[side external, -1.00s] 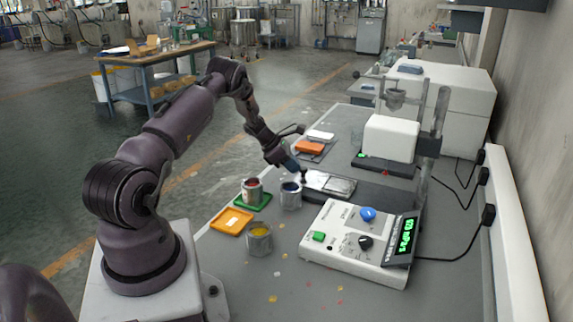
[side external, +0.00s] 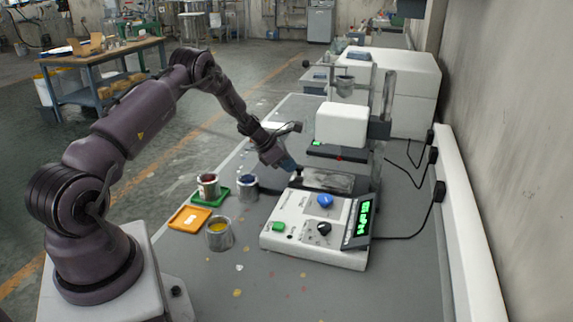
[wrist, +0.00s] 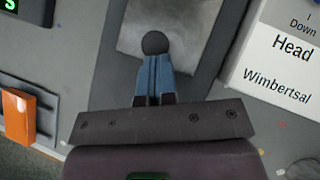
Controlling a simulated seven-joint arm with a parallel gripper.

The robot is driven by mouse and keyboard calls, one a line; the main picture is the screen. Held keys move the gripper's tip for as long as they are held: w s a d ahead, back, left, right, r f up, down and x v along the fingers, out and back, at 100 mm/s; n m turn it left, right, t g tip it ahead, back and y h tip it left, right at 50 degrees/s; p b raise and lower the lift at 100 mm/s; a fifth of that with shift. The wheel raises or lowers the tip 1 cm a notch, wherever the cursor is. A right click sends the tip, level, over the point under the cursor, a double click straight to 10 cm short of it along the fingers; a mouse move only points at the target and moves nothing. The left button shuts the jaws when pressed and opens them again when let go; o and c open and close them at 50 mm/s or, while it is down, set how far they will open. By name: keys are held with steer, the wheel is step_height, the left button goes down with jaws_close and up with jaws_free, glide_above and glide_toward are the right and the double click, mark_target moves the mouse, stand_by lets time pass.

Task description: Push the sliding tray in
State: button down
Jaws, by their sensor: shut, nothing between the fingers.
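The sliding tray (side external: 328,180) bears a shiny metal plate and lies on a dark base between the white control box and the scale. Its plate also shows ahead of my fingers in the wrist view (wrist: 165,25). My gripper (side external: 297,171) is at the tray's left end, pointing down. In the wrist view its blue fingers (wrist: 154,68) are shut together, with nothing held. The tray's round dark knob (wrist: 155,43) is right at the fingertips and appears to touch them. The tray's far end is near the upright column (side external: 383,125); how far in it sits is hard to tell.
The white control box (side external: 310,235) with a lit display stands close in front of the tray. A scale with a white block (side external: 341,125) stands behind. Paint cans (side external: 219,234) and an orange tray (side external: 189,218) are at the left. The bench front is mostly clear.

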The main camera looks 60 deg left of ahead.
steer(key=shift+w+d, duration=0.3)
steer(key=shift+d, duration=0.05)
steer(key=s, duration=0.1)
steer(key=s+a+r, duration=0.1)
steer(key=s, duration=0.1)
steer(key=s+a, duration=0.1)
steer(key=shift+s+r, duration=0.25)
steer(key=shift+s, duration=0.15)
steer(key=v, duration=0.9)
steer(key=s+d+r+m, duration=0.6)
steer(key=d+r+m, duration=0.1)
steer(key=d+m, duration=0.3)
steer(key=s+d+r+m+g+y, duration=0.1)
steer(key=s+d+r+m, duration=0.5)
steer(key=d+m, duration=0.5)
steer(key=s+d+r+m+g+y, duration=0.1)
steer(key=s+d+r+m, duration=0.5)
steer(key=d+r+m, duration=0.3)
steer(key=d+m, duration=0.2)
steer(key=d, duration=0.1)
steer(key=shift+s, duration=0.4)
